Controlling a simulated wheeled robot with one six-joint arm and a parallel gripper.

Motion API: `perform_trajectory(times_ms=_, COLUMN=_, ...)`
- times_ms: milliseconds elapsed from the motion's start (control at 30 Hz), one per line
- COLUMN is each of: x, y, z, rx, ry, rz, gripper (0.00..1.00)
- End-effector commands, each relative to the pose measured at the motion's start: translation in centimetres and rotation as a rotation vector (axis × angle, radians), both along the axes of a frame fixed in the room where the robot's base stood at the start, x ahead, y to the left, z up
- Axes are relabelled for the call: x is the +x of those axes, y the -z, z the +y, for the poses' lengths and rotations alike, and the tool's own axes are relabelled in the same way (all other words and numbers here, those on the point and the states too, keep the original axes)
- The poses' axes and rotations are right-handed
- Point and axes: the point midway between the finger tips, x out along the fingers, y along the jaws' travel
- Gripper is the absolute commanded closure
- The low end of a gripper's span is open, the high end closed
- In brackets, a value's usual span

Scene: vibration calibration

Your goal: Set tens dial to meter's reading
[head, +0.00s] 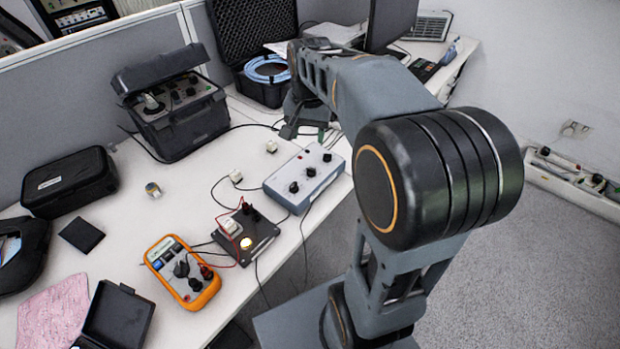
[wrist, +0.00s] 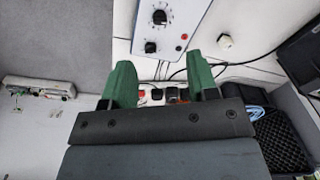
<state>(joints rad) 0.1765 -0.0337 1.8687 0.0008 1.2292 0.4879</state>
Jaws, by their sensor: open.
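The grey-white dial box (head: 284,181) stands near the table's right edge, with a row of three black knobs on its top. The middle knob (head: 310,171) lies between the other two; labels are too small to tell which is the tens dial. In the wrist view the box (wrist: 178,32) shows two knobs with printed scales, at the top of the picture. The orange meter (head: 182,272) lies at the front of the table; its display is too small to read. My gripper (head: 306,131) is above and behind the box. Its green fingers (wrist: 162,82) are apart and empty.
A black board (head: 246,236) with a lit yellow lamp sits between meter and box, with red and black leads. A black case (head: 174,110) with an open lid stands behind. Small white cubes (head: 271,146) lie near the box. The table's middle left is mostly clear.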

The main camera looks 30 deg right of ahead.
Motion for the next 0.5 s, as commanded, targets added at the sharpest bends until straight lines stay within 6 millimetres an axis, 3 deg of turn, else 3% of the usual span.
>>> perform_trajectory(times_ms=33, x=1.2, y=1.8, z=-0.8, rx=0.006, ry=0.055, rz=0.022, gripper=0.46)
perform_trajectory(times_ms=200, x=3.3, y=3.2, z=-2.5, rx=0.018, ry=0.18, rz=0.064, gripper=0.46)
perform_trajectory(times_ms=367, x=3.8, y=4.9, z=-3.0, rx=0.022, ry=0.217, rz=0.078, gripper=0.46)
perform_trajectory(times_ms=500, x=3.8, y=7.3, z=-3.0, rx=0.022, ry=0.218, rz=0.08, gripper=0.46)
